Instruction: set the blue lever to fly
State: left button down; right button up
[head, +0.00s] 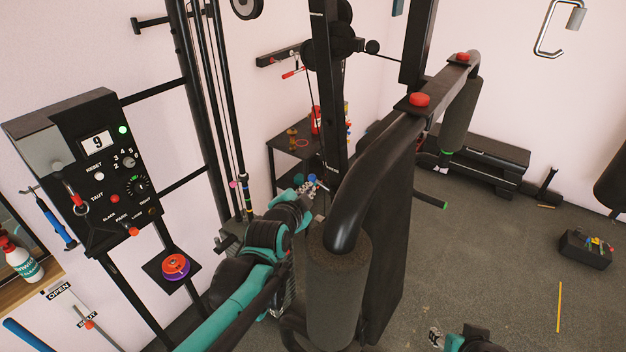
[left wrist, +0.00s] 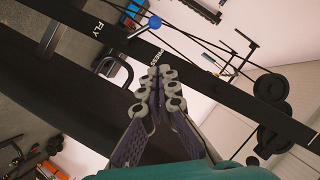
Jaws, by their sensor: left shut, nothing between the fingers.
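The blue lever, with a round blue knob (left wrist: 154,22), shows in the left wrist view beside a black bar (left wrist: 190,72) marked FLY and PRESS. In the head view my left gripper (head: 310,186) is by the black upright of the machine; I cannot clearly make out the lever there. My right gripper (head: 436,336) shows only partly at the bottom edge, and its jaw state is unclear.
A padded black machine arm (head: 375,165) with a foam roller (head: 338,278) stands right of my left arm. A control panel (head: 90,165) is on the left. A small table (head: 290,150) stands behind. Open floor lies to the right, with a black box (head: 585,250).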

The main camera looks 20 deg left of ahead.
pick_arm(q)
send_near(313, 180)
jog(key=w+d+r, duration=0.1)
jog(key=w+d, duration=0.2)
jog(key=w, duration=0.2)
jog(key=shift+w+a+f+b, duration=0.5)
jog(key=shift+w+a+f, duration=0.2)
jog(key=shift+a, duration=0.1)
jog(key=shift+w+a+f, duration=0.3)
jog(key=shift+f, duration=0.05)
